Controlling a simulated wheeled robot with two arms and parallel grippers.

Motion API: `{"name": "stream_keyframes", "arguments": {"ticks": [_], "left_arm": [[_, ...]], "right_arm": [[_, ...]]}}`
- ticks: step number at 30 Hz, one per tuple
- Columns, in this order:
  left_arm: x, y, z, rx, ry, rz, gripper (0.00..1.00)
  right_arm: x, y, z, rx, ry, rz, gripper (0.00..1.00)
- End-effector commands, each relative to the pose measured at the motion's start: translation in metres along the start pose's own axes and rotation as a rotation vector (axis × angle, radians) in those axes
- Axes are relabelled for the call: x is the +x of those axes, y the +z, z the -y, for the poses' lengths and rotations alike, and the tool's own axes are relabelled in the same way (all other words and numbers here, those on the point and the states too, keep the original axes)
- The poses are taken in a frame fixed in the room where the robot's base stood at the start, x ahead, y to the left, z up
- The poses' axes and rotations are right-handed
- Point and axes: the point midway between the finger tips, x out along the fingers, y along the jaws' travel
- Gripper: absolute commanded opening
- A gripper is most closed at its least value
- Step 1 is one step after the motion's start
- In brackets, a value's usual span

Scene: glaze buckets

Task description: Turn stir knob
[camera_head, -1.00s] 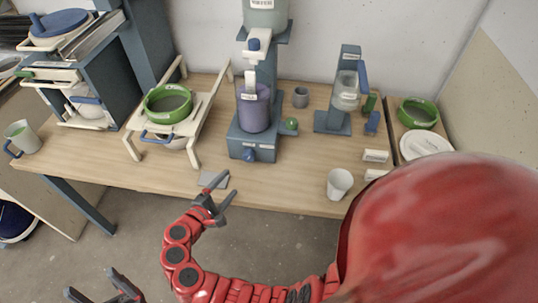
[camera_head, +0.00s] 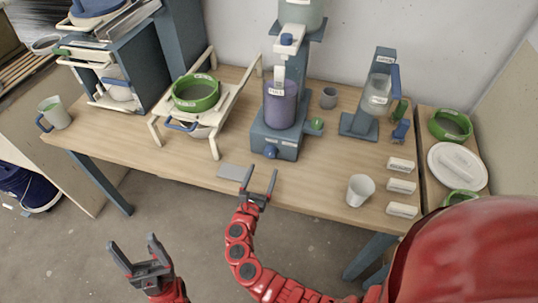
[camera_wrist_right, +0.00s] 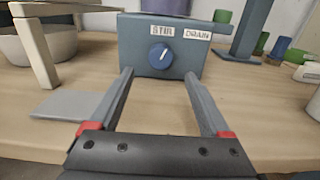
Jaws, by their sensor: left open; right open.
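The stir knob (camera_wrist_right: 162,55) is a round blue dial with a white pointer mark on the front of a blue-grey base, under a STIR label (camera_wrist_right: 163,31). In the head view the knob (camera_head: 270,152) sits on the low front of the mixer stand (camera_head: 285,140), below a purple bucket (camera_head: 280,104). My right gripper (camera_head: 260,182) is open and empty at the table's front edge, pointing at the knob but apart from it. In the wrist view its fingers (camera_wrist_right: 160,90) stand either side of the knob's line. My left gripper (camera_head: 137,252) is open and empty in front of the table, low at left.
A green knob (camera_head: 317,125) is on the stand's right side. A grey plate (camera_head: 235,172) lies near the table edge left of my right gripper. A white cup (camera_head: 360,190) stands right. A white rack with a green-rimmed sieve (camera_head: 197,94) stands left.

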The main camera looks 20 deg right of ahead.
Motion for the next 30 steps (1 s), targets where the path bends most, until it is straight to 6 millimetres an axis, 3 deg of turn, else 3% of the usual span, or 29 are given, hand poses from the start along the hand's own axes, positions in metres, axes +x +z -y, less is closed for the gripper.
{"name": "stream_keyframes", "arguments": {"ticks": [3, 9, 15, 23, 30], "left_arm": [[0.004, -0.001, 0.000, 0.000, 0.000, 0.000, 0.72], [0.006, -0.001, 0.000, 0.000, 0.000, 0.000, 0.72], [0.006, -0.001, 0.000, 0.000, 0.000, 0.000, 0.72], [0.006, -0.001, 0.000, 0.000, 0.000, 0.000, 0.72], [0.006, -0.001, 0.000, 0.000, 0.000, 0.000, 0.72]], "right_arm": [[0.028, 0.002, 0.001, 0.000, -0.004, 0.000, 0.81], [0.061, 0.001, 0.001, 0.000, -0.003, 0.000, 0.81], [0.074, -0.001, 0.001, 0.001, -0.002, -0.001, 0.81], [0.074, -0.001, 0.001, 0.002, -0.001, -0.001, 0.81], [0.074, -0.001, 0.001, 0.001, -0.001, -0.001, 0.38]]}}
